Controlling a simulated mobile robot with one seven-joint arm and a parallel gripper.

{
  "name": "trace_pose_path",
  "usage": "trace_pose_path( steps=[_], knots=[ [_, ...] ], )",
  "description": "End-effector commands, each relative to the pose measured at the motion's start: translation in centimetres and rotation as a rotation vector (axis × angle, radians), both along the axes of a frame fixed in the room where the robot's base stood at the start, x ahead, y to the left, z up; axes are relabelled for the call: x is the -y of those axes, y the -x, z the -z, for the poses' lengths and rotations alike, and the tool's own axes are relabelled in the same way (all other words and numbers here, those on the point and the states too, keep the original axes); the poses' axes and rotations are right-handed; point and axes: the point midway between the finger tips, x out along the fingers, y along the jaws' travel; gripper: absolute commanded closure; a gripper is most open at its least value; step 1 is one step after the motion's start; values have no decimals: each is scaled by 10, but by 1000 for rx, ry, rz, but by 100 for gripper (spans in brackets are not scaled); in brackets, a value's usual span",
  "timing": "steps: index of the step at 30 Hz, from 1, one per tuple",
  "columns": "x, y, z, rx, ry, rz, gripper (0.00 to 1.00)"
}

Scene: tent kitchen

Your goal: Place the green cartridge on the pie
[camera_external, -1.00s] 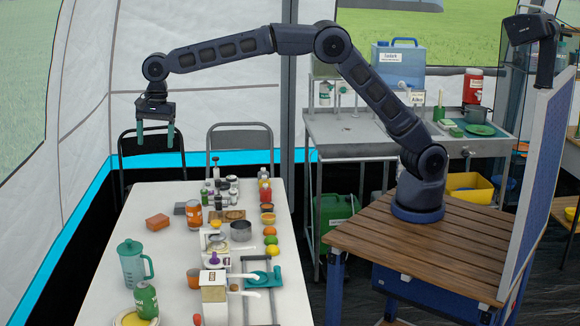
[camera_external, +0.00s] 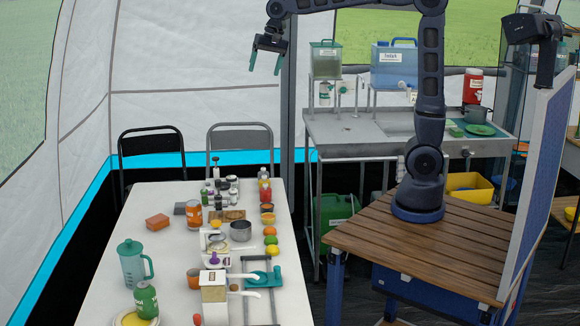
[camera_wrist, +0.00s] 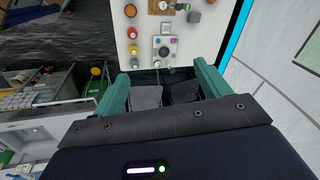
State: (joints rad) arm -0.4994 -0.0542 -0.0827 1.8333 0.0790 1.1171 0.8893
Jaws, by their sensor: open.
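The green cartridge (camera_external: 146,300) stands upright at the near left corner of the white table in the external view. Its base overlaps the yellow pie (camera_external: 127,320), which is cut by the bottom edge; it appears to rest on the pie, though the contact is partly hidden. My gripper (camera_external: 265,63) is open and empty, high above the far right side of the table and far from both. The wrist view shows the two teal fingers (camera_wrist: 161,70) apart with nothing between them. I cannot make out the cartridge or pie there.
A teal pitcher (camera_external: 132,264) stands just behind the cartridge. An orange can (camera_external: 194,215), a metal pot (camera_external: 241,231), fruit and bottles crowd the table's right half. The left middle is mostly clear, apart from an orange brick-like block (camera_external: 158,222).

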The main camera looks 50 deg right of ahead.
Motion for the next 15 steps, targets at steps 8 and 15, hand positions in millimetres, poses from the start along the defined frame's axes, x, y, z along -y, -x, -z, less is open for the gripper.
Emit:
trace_pose_path(
  steps=[8, 15],
  knots=[
    [99, 70, 5, 87, 51, -120, 24],
    [163, 137, 27, 153, 119, -229, 24]
  ],
)
